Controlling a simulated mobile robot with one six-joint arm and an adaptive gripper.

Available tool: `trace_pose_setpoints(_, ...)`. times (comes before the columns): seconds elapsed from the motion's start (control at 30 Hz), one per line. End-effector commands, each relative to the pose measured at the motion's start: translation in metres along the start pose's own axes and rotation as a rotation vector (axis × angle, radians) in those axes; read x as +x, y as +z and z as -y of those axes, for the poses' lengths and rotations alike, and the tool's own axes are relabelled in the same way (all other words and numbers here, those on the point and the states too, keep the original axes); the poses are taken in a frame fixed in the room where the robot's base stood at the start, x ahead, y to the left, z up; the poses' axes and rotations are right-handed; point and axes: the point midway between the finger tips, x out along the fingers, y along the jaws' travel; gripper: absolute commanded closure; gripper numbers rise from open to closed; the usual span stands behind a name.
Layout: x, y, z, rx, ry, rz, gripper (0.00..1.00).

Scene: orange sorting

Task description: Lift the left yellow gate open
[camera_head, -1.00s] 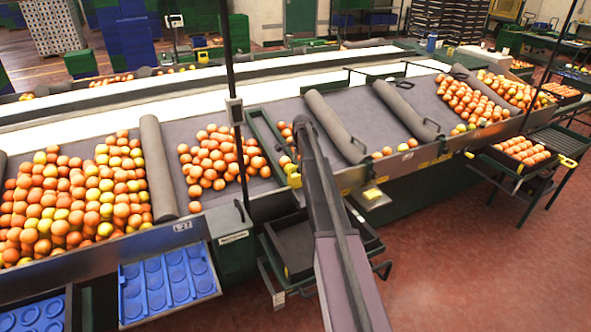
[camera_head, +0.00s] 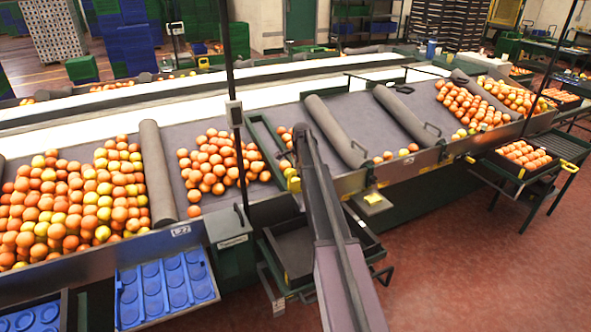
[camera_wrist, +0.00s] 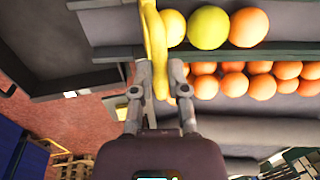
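The left yellow gate (camera_wrist: 155,40) shows in the wrist view as a curved yellow bar running down from the top edge between my fingers. My gripper (camera_wrist: 160,72) has its two fingers close on both sides of this bar and appears shut on it. In the head view yellow shows at the end of the lane beside my arm tip (camera_head: 293,182), where gate and fruit are hard to tell apart. My arm hides much of the gripper there.
Yellow and orange fruit (camera_wrist: 209,28) lie right beside the bar, with more oranges (camera_wrist: 262,86) in a row behind a dark rail. A dark empty tray (camera_head: 290,250) is below the lane. Grey padded rollers (camera_head: 335,130) divide the sloping table. Red floor is open at right.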

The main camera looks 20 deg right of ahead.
Motion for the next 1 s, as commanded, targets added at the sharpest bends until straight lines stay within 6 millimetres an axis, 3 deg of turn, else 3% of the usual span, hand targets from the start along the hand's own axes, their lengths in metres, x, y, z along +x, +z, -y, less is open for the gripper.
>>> trace_pose_setpoints(0.33, -0.007, 0.000, 0.001, 0.000, 0.002, 0.000, 1.00)
trace_pose_setpoints(1.0, -0.063, 0.000, 0.012, 0.000, 0.001, 0.000, 1.00)
